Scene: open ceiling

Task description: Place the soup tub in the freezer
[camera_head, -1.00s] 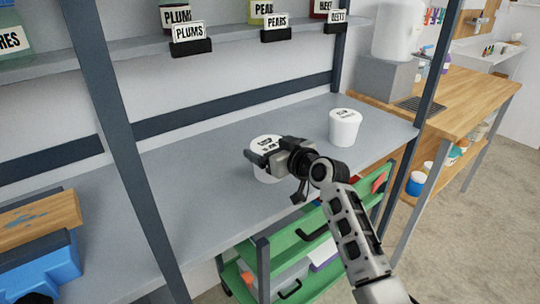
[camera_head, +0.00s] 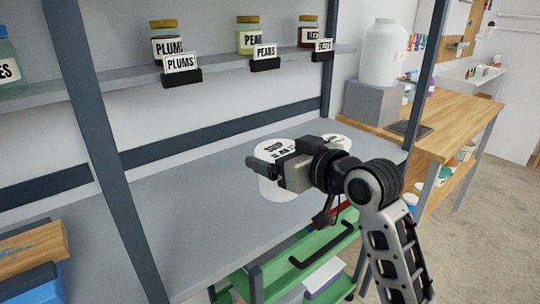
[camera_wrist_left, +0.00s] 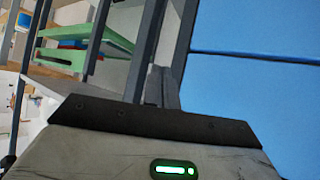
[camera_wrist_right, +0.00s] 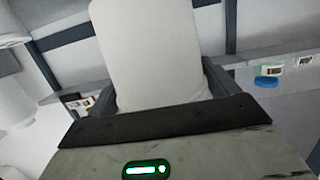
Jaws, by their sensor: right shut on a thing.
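The white soup tub (camera_head: 270,183) has dark lettering on its lid. My right gripper (camera_head: 262,168) is shut on it at the grey shelf in the head view; the gripper and wrist cover part of the tub. In the right wrist view the tub (camera_wrist_right: 155,50) stands between the two fingers and fills the middle. A second white tub (camera_head: 336,143) is partly hidden behind my right wrist. My left gripper (camera_wrist_left: 160,88) shows only in the left wrist view, where its fingers look close together, but whether they are fully shut is unclear. No freezer can be made out.
The grey shelf (camera_head: 190,215) is clear left of the tub. Rack posts (camera_head: 108,165) stand in front. Jars labelled plums (camera_head: 166,42), pears and beets stand on the upper shelf. A green cart (camera_head: 310,262) is below, a wooden counter (camera_head: 465,112) right.

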